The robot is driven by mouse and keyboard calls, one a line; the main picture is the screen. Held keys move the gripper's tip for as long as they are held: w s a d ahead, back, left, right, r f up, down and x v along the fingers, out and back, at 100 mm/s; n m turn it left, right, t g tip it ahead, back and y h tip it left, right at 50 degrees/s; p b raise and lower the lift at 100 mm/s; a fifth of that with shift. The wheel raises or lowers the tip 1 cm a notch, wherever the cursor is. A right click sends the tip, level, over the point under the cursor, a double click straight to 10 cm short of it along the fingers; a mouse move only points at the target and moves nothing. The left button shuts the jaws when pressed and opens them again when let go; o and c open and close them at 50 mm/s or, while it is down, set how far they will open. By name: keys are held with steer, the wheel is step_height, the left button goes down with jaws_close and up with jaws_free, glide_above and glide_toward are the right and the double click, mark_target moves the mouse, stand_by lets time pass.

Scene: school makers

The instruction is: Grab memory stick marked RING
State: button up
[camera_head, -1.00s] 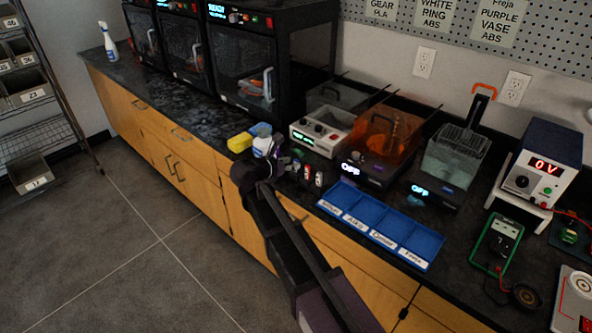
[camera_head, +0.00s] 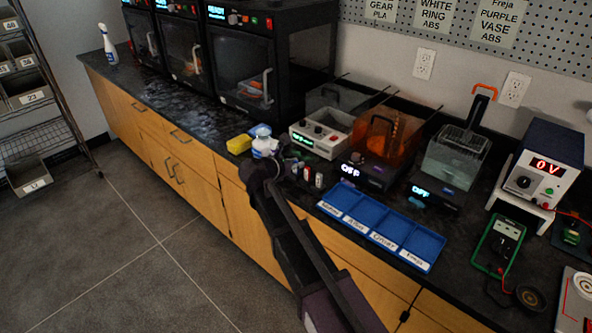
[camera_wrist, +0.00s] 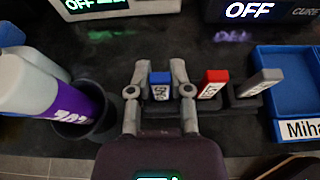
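Three memory sticks stand upright in dark holders on the black counter in the wrist view: a blue one (camera_wrist: 161,85), a red one (camera_wrist: 212,83) and a grey one (camera_wrist: 260,82). Their sideways labels are too small to read surely. My gripper (camera_wrist: 160,78) has one finger on each side of the blue stick; the fingers look apart, with narrow gaps to it. In the head view, my gripper (camera_head: 284,167) is low by the counter's front edge. The red stick (camera_head: 307,172) and grey stick (camera_head: 319,179) show right of it; the blue one is mostly hidden.
A bottle with a purple label (camera_wrist: 62,97) stands in a dark cup (camera_wrist: 85,118) close left of my gripper. A blue sorting tray (camera_head: 427,243) lies to the right. Curing and washing machines (camera_head: 370,171) stand behind. A yellow sponge (camera_head: 239,144) lies to the left.

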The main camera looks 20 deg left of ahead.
mark_target(296, 161)
steer(key=shift+r, duration=0.2)
steer(key=shift+c, duration=0.3)
step_height(296, 161, up, 2)
steer(key=shift+r+p, duration=0.1)
steer(key=shift+p, duration=1.15)
steer(key=shift+r+p, duration=0.75)
steer(key=shift+p, duration=0.1)
steer(key=s+d, duration=0.3)
steer(key=s, duration=0.4)
steer(key=s+d, duration=0.3)
steer(key=s, duration=0.4)
steer(key=shift+s+r+p, duration=0.4)
steer(key=shift+r, duration=0.05)
steer(key=shift+d, duration=0.1)
